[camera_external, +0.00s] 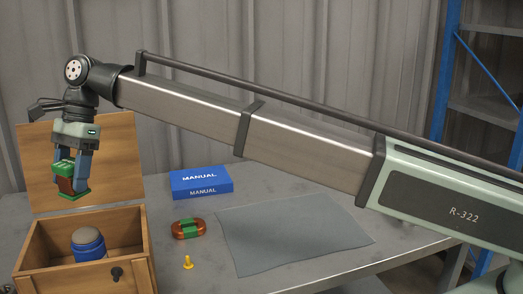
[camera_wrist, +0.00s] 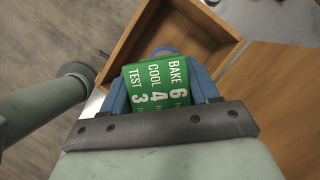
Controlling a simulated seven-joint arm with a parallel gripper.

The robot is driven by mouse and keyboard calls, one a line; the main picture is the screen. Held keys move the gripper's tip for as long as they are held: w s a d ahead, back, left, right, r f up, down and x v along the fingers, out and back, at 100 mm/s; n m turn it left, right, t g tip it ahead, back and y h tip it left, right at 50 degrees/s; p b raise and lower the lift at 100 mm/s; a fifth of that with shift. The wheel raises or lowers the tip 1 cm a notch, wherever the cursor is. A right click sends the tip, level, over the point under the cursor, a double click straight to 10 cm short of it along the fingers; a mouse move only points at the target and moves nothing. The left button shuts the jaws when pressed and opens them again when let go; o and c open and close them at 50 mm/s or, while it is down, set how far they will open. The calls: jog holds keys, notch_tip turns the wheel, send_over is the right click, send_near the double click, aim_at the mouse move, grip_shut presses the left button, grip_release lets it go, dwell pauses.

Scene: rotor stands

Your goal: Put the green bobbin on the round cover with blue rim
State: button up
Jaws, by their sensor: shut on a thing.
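My gripper (camera_external: 70,170) is shut on the green bobbin (camera_external: 68,181), which has green ends and a brown middle. It holds the bobbin in the air above the open wooden box. In the wrist view the green bobbin (camera_wrist: 157,86) sits between the blue fingers, with white print reading BAKE 6, COOL 4, TEST 3. The round cover with blue rim (camera_external: 89,249) has a grey-brown top and stands inside the box, below the bobbin and apart from it. In the wrist view only a bit of blue rim (camera_wrist: 162,50) shows; the bobbin hides the rest.
The wooden box (camera_external: 133,238) has its lid (camera_external: 110,150) raised behind it. On the grey table are a copper-and-green part (camera_external: 188,229), a small yellow piece (camera_external: 187,262), a blue MANUAL box (camera_external: 201,183) and a grey cloth (camera_external: 290,238). The box walls surround the cover.

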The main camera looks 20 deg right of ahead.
notch_tip(320, 180, down, 9)
jog(key=shift+f, duration=0.15)
dwell(0.4)
jog(key=shift+f, duration=0.1)
jog(key=o, duration=1.3)
jog(key=shift+c, duration=0.2)
jog(key=v, duration=1.2)
